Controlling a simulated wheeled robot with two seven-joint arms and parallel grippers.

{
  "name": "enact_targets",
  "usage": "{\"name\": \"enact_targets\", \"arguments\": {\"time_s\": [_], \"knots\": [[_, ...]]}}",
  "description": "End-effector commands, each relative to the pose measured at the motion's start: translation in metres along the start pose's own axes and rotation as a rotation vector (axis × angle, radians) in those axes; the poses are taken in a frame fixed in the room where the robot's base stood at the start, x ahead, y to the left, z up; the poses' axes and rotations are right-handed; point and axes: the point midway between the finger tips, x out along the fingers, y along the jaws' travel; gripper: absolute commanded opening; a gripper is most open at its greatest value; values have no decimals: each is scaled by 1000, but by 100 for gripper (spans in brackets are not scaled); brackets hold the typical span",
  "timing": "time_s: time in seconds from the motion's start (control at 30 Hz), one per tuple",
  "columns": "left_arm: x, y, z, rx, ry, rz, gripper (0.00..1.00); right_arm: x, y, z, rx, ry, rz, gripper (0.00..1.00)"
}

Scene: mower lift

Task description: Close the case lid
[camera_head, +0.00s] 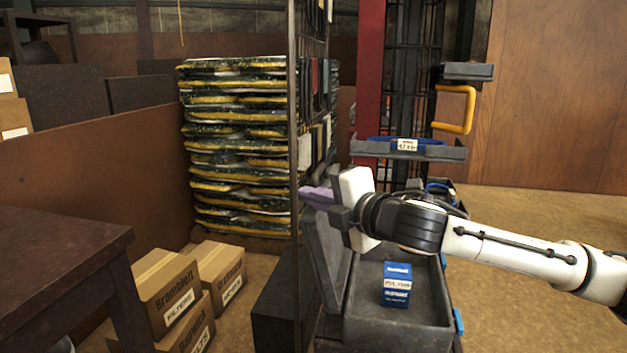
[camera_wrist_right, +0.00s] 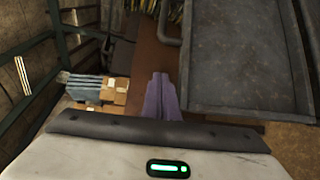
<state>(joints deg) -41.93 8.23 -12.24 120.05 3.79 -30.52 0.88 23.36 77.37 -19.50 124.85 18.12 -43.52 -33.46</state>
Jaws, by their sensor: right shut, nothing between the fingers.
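The dark grey case (camera_head: 400,336) stands open low in the middle of the head view, with a blue box (camera_head: 397,284) inside it. Its lid (camera_head: 327,250) stands up steeply on the case's left side. My right gripper (camera_head: 317,196) reaches in from the right, above the case. Its purple fingers are shut and empty, pointing left near the lid's top edge; I cannot tell if they touch it. In the right wrist view the shut fingers (camera_wrist_right: 161,97) are beside a large grey panel (camera_wrist_right: 240,55), which looks like the lid. My left gripper is out of view.
A dark rack post (camera_head: 294,130) rises just left of the lid. Stacked sacks (camera_head: 235,145) and cardboard boxes (camera_head: 168,285) stand farther left. A shelf with a blue item (camera_head: 380,142) and a yellow handle (camera_head: 468,108) are above the arm. Floor at the right is clear.

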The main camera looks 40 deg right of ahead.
Motion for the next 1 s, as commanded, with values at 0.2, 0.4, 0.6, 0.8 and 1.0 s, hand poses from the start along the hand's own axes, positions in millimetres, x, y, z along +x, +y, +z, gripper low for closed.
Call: {"name": "enact_targets", "arguments": {"time_s": [0.2, 0.4, 0.6, 0.8, 1.0], "knots": [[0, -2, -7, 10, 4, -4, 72, 31, 2, -2, 4, 3, 2, 0], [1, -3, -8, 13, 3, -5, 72, 59, 1, -3, 3, 4, 2, 0], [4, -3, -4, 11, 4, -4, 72, 49, -2, 22, -5, 0, -3, 0], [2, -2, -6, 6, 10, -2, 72, 44, -2, 34, -3, 2, -2, 0], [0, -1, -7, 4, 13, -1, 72, 44, -1, 36, -1, 3, -1, 0]]}}
